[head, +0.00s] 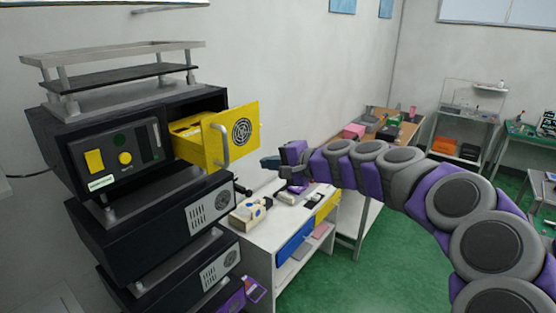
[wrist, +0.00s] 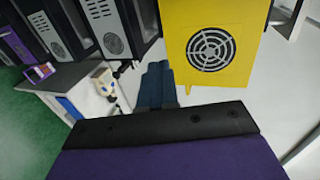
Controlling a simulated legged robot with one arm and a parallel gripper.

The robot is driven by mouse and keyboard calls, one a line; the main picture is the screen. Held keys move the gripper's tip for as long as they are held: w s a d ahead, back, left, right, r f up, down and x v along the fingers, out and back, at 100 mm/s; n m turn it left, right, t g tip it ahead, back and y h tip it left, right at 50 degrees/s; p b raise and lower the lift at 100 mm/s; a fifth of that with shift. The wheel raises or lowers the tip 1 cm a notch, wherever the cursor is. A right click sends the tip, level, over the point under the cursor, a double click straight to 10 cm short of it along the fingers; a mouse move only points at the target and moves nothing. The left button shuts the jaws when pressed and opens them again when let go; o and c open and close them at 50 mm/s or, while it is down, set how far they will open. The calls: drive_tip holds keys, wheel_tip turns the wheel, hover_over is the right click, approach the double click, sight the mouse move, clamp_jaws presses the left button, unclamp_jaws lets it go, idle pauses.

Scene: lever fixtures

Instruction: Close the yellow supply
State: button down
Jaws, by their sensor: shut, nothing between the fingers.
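The yellow supply (head: 230,137) is a drawer-like unit standing out of the upper black rack, with a round fan grille and a grey handle (head: 223,148) on its front. Its open top shows yellow contents. In the wrist view its yellow front (wrist: 236,20) fills the upper right. My gripper (head: 268,163) is to the right of the supply's front and slightly lower, apart from it in the head view. Its dark blue fingers (wrist: 158,75) are together and empty, just left of the yellow front in the wrist view.
The black rack (head: 130,222) holds several stacked units. Below my gripper stands a white table (head: 262,240) with blue and yellow drawer fronts and small items on top. A wooden bench (head: 405,130) and shelves are farther back. Green floor is open at centre right.

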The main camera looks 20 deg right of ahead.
sight(238, 158)
drive_tip(key=x, duration=0.3)
drive_tip(key=r+p+x, duration=0.1)
drive_tip(key=x, duration=0.4)
drive_tip(key=shift+w+a+p, duration=0.2)
drive_tip(key=shift+w+p, duration=0.2)
drive_tip(key=shift+w, duration=0.1)
